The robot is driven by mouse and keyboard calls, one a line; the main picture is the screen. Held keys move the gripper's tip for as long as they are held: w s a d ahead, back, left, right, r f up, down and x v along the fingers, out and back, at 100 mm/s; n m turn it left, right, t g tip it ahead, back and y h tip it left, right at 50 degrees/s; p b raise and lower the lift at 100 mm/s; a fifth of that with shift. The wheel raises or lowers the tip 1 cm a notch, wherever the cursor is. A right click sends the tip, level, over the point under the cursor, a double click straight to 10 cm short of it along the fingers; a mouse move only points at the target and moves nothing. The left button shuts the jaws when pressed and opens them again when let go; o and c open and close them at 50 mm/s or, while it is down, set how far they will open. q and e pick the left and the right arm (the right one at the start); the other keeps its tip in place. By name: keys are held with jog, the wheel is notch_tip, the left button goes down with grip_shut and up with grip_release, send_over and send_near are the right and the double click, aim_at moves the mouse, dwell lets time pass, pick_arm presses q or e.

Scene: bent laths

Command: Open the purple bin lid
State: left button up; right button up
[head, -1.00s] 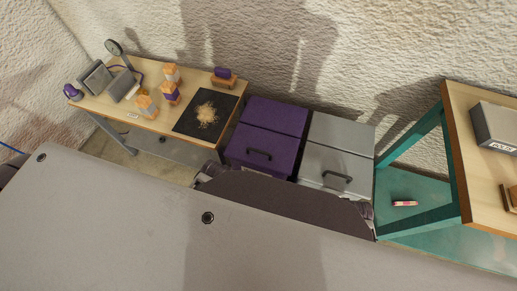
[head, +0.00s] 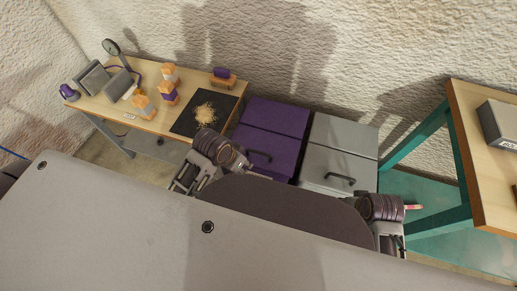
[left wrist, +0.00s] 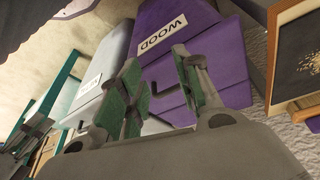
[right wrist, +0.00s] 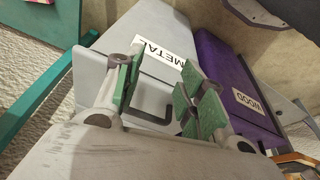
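The purple bin (head: 272,118) stands on the floor with its lid down. A dark handle (head: 260,155) is on the lid's near part. In the left wrist view the bin (left wrist: 220,60) has a WOOD label, and its handle (left wrist: 163,91) shows between and beyond my fingers. My left gripper (head: 184,184) is left of the purple bin, apart from its handle. In its wrist view the left gripper (left wrist: 157,82) is open and empty. My right gripper (right wrist: 163,88) is open and empty, facing the grey METAL bin; in the head view its fingertips are hidden or unclear.
The grey bin (head: 341,138) stands right beside the purple one, with its own handle (head: 341,178). A workbench (head: 150,118) with blocks and a black mat is at left. A teal-framed table (head: 490,190) stands at right. A wall is close behind the bins.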

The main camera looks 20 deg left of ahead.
pick_arm(q)
jog(key=w+d+r+m+h, duration=0.25)
jog(key=d+m, duration=0.25)
jog(key=d, duration=0.3)
notch_tip(320, 180, up, 6)
jog(key=m+g+y, duration=0.4)
jog(key=m+g, duration=0.2)
jog(key=m, duration=0.3)
send_over(258, 148)
jog(key=s+d, duration=0.1)
jog(key=shift+d, duration=0.2)
pick_arm(e)
jog(key=s+f, duration=0.3)
jog(key=f, duration=1.3)
jog(key=s+f+g, duration=0.1)
jog(key=s+f, duration=0.2)
jog(key=f, duration=1.3)
jog(key=shift+s+d+f, duration=0.15)
jog(key=shift+s+d, duration=0.15)
jog(key=shift+d, duration=0.05)
